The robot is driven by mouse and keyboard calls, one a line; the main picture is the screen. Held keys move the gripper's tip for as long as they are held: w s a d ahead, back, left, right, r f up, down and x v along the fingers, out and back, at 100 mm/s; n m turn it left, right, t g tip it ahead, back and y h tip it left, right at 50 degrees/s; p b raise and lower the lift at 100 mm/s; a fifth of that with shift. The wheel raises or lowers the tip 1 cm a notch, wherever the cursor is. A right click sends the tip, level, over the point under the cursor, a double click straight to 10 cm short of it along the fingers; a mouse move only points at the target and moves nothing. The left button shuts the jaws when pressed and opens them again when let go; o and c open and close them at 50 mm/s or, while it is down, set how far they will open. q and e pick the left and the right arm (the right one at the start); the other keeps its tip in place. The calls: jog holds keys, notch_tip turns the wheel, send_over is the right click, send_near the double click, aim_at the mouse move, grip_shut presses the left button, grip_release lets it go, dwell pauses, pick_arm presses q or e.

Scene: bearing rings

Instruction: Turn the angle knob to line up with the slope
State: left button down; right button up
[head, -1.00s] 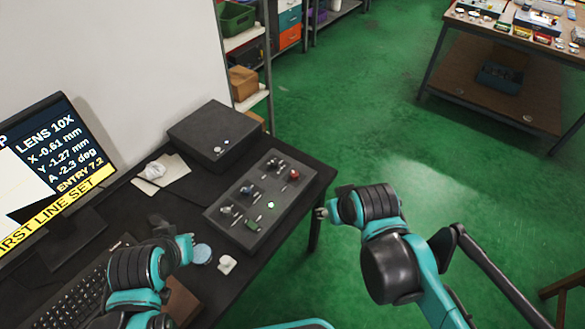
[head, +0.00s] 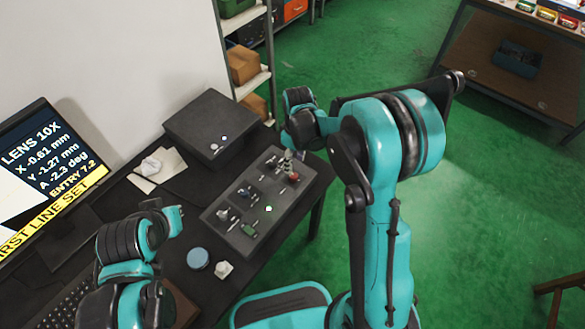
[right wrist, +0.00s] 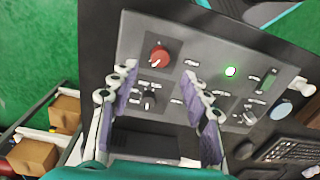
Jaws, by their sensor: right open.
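A dark control panel (head: 226,221) lies on the black desk, with several small knobs and switches. A red knob (head: 293,177) sits near its far right end and shows in the right wrist view (right wrist: 159,57). A black knob (right wrist: 147,99) is beside it; the labels are too small to read. My right gripper (right wrist: 160,82) is open and empty above the panel, its fingers to either side of the red and black knobs in the picture, with no contact visible. My left gripper (head: 168,212) is over the desk left of the panel; its jaws are unclear. The monitor (head: 45,160) reads A -2.3 deg.
A green light (head: 268,209) glows on the panel. A dark box (head: 211,125) stands behind the panel. A blue round lid (head: 197,258) and a small white item (head: 223,270) lie in front of it. A keyboard (head: 60,305) is at lower left. Shelves (head: 252,84) stand behind.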

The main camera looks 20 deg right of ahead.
aim_at(294, 176)
notch_tip(294, 176, down, 7)
jog(key=b, duration=0.2)
jog(key=shift+s+a+f+b, duration=0.1)
jog(key=shift+s+a+b, duration=0.05)
jog(key=shift+b, duration=0.15)
grip_shut()
